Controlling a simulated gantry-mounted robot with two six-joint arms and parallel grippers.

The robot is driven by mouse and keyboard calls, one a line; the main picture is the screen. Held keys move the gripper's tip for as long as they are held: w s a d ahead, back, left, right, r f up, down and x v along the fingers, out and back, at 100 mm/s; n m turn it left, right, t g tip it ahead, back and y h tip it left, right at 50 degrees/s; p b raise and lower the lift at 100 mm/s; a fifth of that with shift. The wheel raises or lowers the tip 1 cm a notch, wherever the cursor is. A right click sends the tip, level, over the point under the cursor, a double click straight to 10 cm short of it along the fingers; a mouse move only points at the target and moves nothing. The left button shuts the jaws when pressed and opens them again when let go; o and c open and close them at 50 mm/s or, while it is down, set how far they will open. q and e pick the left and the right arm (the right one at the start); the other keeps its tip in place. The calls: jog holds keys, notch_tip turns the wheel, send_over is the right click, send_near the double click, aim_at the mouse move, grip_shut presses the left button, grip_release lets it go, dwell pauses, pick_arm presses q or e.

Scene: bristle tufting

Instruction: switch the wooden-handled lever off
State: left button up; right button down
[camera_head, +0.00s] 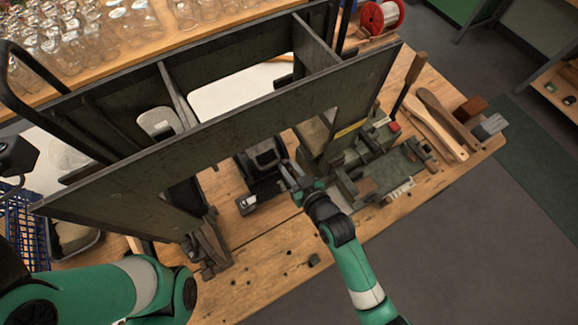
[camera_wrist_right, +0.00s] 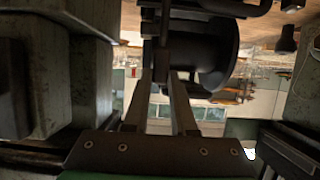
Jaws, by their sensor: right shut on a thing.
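The wooden-handled lever (camera_head: 415,68) stands at the right end of the grey-green machine (camera_head: 365,155) in the head view. Its brown grip is up and its dark rod runs down toward the machine. My right gripper (camera_head: 288,172) is well left of the lever, beside a black device (camera_head: 262,160) on the bench. In the right wrist view the fingers (camera_wrist_right: 165,65) close on a small dark part in front of a black drum (camera_wrist_right: 210,55). I cannot tell exactly what that part is. My left arm crosses the lower left, but its gripper does not show.
A dark metal frame (camera_head: 225,140) spans the wooden bench (camera_head: 270,262) behind my right gripper. Wooden paddles (camera_head: 440,125) lie right of the lever. A red-rimmed spool (camera_head: 380,16) and glass jars (camera_head: 130,22) stand at the back. The bench's front is mostly clear.

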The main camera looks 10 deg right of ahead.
dwell(0.8)
jog(key=shift+s+d+f+t+b, duration=0.2)
jog(key=shift+s+f+t+b, duration=0.3)
jog(key=shift+b, duration=0.7)
jog(key=shift+s+r, duration=0.2)
jog(key=shift+r, duration=0.25)
jog(key=c, duration=0.7)
grip_release()
